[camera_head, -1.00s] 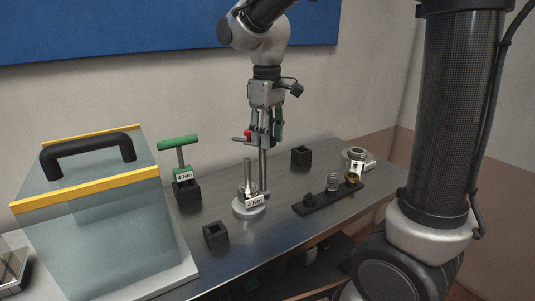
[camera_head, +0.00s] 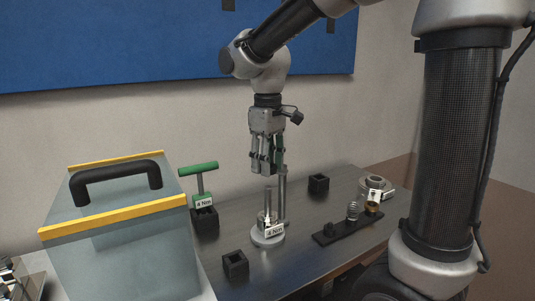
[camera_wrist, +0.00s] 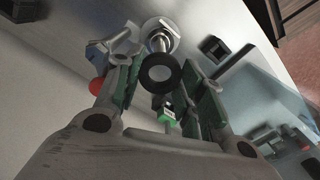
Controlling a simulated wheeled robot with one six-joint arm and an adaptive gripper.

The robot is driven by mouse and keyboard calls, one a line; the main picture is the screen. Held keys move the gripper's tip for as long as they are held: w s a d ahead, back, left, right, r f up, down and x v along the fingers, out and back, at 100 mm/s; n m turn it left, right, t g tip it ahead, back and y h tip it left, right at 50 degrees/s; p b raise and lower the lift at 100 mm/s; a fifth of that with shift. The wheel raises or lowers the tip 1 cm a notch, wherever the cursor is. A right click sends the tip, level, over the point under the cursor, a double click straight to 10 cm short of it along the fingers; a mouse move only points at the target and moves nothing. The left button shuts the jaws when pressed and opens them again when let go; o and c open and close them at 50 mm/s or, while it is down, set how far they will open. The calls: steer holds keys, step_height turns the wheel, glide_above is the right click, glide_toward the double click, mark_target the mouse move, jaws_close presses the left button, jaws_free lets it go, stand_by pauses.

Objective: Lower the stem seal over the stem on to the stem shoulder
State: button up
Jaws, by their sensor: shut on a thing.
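My gripper (camera_wrist: 165,80) is shut on the stem seal (camera_wrist: 145,74), a black ring with a pale grey centre, seen between the green-padded fingers in the wrist view. In the head view my gripper (camera_head: 267,170) points down above the upright metal stem (camera_head: 267,203); the seal is too small to make out there. The stem shoulder cannot be made out clearly.
A taller post (camera_head: 283,190) stands close behind the stem. A black rack (camera_head: 330,236) with small parts lies to the right. Black blocks (camera_head: 235,264) (camera_head: 318,184), a green-handled tool (camera_head: 200,180) and a clear case (camera_head: 120,255) surround the stem. A metal ring-shaped part (camera_head: 376,183) lies farther right.

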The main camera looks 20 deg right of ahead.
mark_target(268, 213)
steer(key=shift+f, duration=1.55)
steer(key=shift+f, duration=4.6)
steer(key=o, duration=0.9)
step_height(268, 213, up, 12)
steer(key=shift+f, duration=0.1)
